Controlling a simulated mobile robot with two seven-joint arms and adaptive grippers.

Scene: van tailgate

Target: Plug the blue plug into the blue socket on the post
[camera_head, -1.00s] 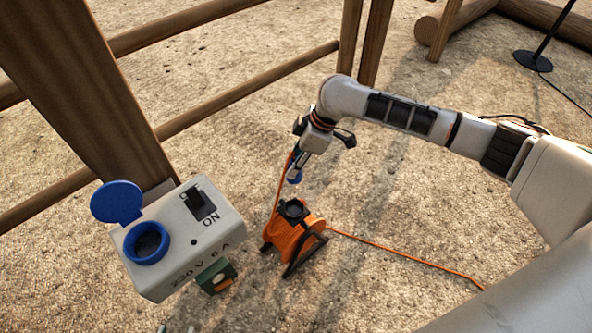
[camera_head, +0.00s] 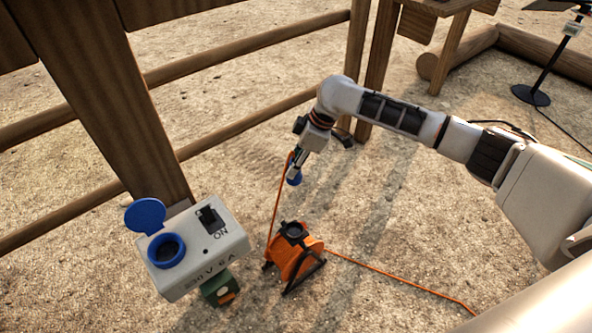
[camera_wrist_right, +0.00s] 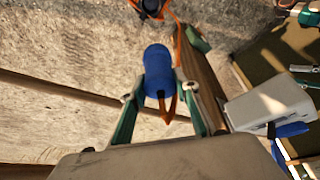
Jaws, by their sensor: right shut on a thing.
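The socket box (camera_head: 205,252) is white and fixed to the wooden post (camera_head: 110,110). Its round blue socket (camera_head: 166,250) faces up, with the blue lid (camera_head: 146,214) swung open. A black switch (camera_head: 206,217) sits beside it. My right gripper (camera_head: 296,172) is up and to the right of the box, apart from it. It is shut on the blue plug (camera_wrist_right: 158,72), which sits between the fingers in the right wrist view. An orange cable runs down from the plug. The box also shows at the right of the right wrist view (camera_wrist_right: 268,104). My left gripper is out of view.
An orange cable reel (camera_head: 292,255) stands on the gravel right of the box, its cable trailing right. A green object (camera_head: 220,290) is just below the box. Wooden rails (camera_head: 240,45) run behind. A black stand (camera_head: 540,80) is at the top right.

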